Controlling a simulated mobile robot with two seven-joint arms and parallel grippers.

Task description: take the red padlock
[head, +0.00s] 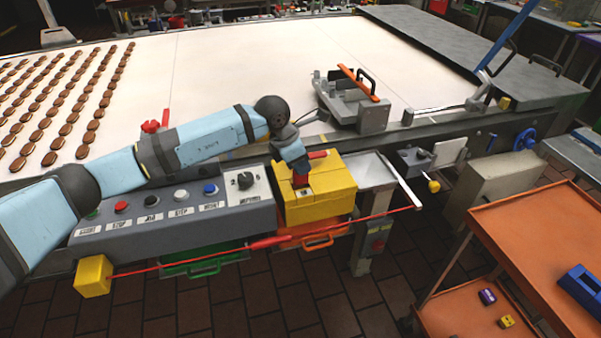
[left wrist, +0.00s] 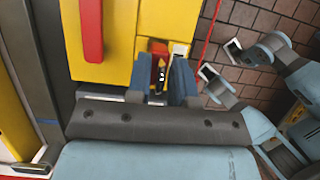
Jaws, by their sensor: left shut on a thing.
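The red padlock (head: 301,182) is at the front of the yellow box (head: 325,182), beside the control panel. My left gripper (head: 300,170) comes down over it from above and is shut on it. In the left wrist view the padlock (left wrist: 156,62) shows as a small red part between the two fingers (left wrist: 160,82), which hide some of it. The padlock still sits against the yellow box, and I cannot tell whether its shackle is free. My right gripper (left wrist: 219,60) shows at the right of the left wrist view, with its fingertips apart and nothing between them.
The control panel (head: 160,218) with several buttons lies left of the box, under my left arm. A red cord (head: 270,242) runs across in front. An orange cart (head: 540,240) stands at the right. The wide belt (head: 240,75) behind carries rows of cookies (head: 70,100).

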